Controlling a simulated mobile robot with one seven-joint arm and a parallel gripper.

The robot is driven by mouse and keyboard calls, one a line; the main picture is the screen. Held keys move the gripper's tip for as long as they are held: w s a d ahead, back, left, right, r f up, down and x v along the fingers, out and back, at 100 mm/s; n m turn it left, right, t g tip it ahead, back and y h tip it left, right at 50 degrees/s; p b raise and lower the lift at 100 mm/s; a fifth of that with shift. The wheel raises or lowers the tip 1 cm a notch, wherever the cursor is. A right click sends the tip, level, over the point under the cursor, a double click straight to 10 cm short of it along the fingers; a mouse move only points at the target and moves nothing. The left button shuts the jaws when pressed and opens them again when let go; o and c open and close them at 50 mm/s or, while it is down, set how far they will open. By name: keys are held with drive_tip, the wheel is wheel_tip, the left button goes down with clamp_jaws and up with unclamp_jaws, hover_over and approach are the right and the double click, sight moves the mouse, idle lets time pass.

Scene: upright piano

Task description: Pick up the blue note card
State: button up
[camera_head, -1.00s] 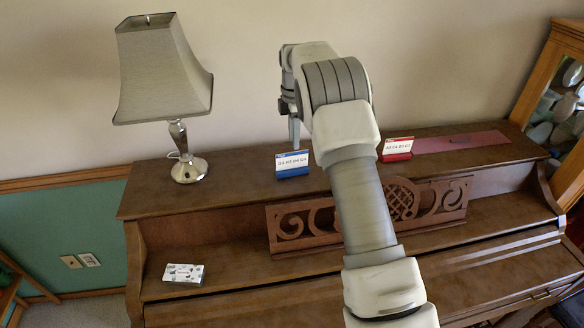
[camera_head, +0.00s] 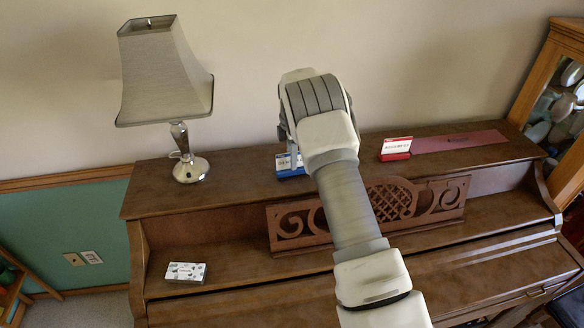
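The blue note card (camera_head: 283,164) stands upright on the piano's top, left of its middle, with a white face and blue base. My arm hides much of its upper and right part. My gripper (camera_head: 293,158) points down at the card, and its finger overlaps the card in this view. I cannot tell whether it touches the card or whether the fingers are open or shut, because the wrist covers most of them.
A red note card (camera_head: 396,149) stands to the right, beside a flat reddish strip (camera_head: 458,141). A lamp (camera_head: 188,165) stands at the left end of the piano top (camera_head: 235,178). A small white box (camera_head: 186,272) lies on the lower ledge. A carved music stand (camera_head: 440,197) is below.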

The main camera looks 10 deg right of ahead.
clamp_jaws()
idle(1.2)
